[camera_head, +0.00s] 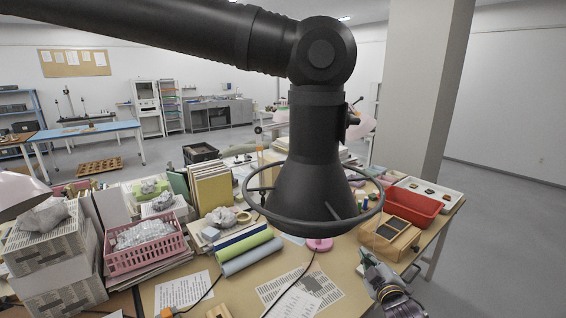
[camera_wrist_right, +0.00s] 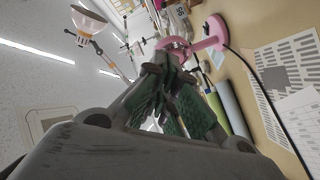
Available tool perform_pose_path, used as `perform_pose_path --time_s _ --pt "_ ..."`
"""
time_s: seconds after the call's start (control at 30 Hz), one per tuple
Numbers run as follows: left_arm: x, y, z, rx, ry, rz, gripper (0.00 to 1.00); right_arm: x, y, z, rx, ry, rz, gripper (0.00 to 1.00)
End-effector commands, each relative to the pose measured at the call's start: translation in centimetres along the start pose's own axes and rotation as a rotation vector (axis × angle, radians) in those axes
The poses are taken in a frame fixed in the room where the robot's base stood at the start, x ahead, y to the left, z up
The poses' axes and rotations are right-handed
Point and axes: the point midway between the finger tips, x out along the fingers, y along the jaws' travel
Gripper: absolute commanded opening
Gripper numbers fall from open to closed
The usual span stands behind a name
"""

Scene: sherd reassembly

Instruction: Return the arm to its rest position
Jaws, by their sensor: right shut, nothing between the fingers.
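My right gripper (camera_head: 372,259) is at the lower right of the head view, over the table's front right part. In the right wrist view the fingers of my right gripper (camera_wrist_right: 162,70) are together, with green pads and nothing between them. My left gripper is not in view. A wooden box (camera_head: 408,243) with a dark inside lies just behind my right gripper. A white tray (camera_head: 456,199) with several small brown pieces is at the table's back right corner.
A big black jointed arm with a ringed hood (camera_head: 308,180) hangs over the table's middle. A red bin (camera_head: 425,207), pink basket (camera_head: 147,256), green roll (camera_head: 243,246) and pink lamp base (camera_head: 319,244) crowd the table. Printed sheets (camera_head: 300,290) lie at the front, with a dark cable across.

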Motion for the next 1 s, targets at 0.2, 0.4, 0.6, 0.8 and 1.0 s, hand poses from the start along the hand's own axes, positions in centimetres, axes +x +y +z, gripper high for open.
perform_pose_path --time_s 0.2,0.4,0.6,0.8,1.0 --pt "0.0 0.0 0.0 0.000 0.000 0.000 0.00 -3.5 -4.3 2.8 0.149 -0.165 -0.122 0.00" --pt "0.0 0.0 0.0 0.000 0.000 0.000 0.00 -7.4 -8.1 5.1 0.276 -0.325 -0.228 0.00" --pt "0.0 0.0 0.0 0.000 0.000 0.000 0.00 -12.0 -11.5 6.9 0.395 -0.490 -0.329 0.00" --pt "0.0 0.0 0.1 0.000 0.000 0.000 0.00 -17.3 -14.5 8.1 0.504 -0.662 -0.424 0.00" --pt "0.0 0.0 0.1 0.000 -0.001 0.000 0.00 -21.9 -16.5 8.7 0.583 -0.809 -0.497 0.00"
